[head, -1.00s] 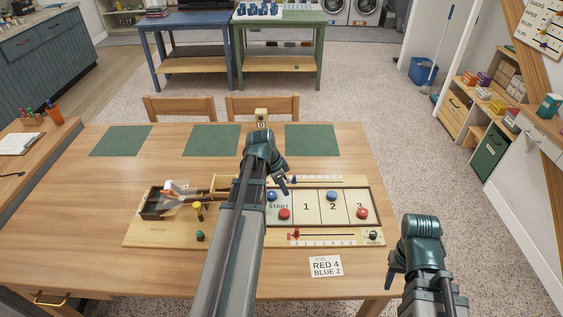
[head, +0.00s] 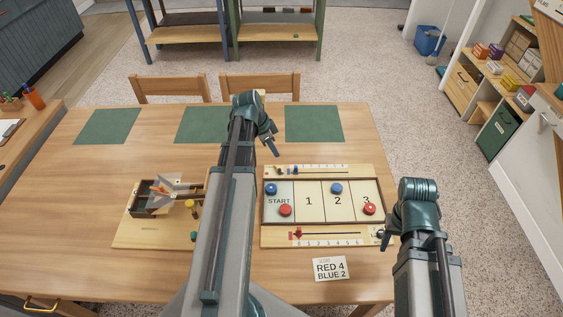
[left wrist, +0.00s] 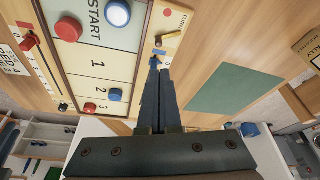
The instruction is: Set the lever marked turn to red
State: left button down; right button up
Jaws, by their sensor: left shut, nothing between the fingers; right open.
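The game board (head: 262,200) lies on the table, with START and numbered spaces. In the left wrist view, a strip marked TURN (left wrist: 178,20) runs beside START, with a red dot (left wrist: 168,12) and a blue patch (left wrist: 158,52). A short brass lever (left wrist: 170,38) sits between these marks. My left gripper (head: 271,138) is shut and empty, beyond the board's far edge in the head view; in the left wrist view its fingertips (left wrist: 155,62) appear close to the blue patch. Contact cannot be told. My right gripper (head: 384,239) is open beside the board's near right corner.
Red and blue discs stand on the board. A card reading RED 4, BLUE 2 (head: 330,268) lies in front. A wooden box with a launcher-like part (head: 158,195) is at left, partly behind my left arm. Green mats (head: 314,123) lie along the far side.

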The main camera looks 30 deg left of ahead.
aim_at(277, 168)
pick_arm(q)
jog(key=shift+f, duration=0.2)
pick_arm(e)
jog(key=shift+f, duration=0.15)
pick_arm(q)
jog(key=b+x, duration=0.9)
jog(key=shift+w+d+f, duration=0.1)
jog(key=shift+d+f, duration=0.05)
jog(key=shift+f, duration=0.15)
pick_arm(e)
notch_tip(277, 168, down, 9)
jog(key=shift+f, duration=0.1)
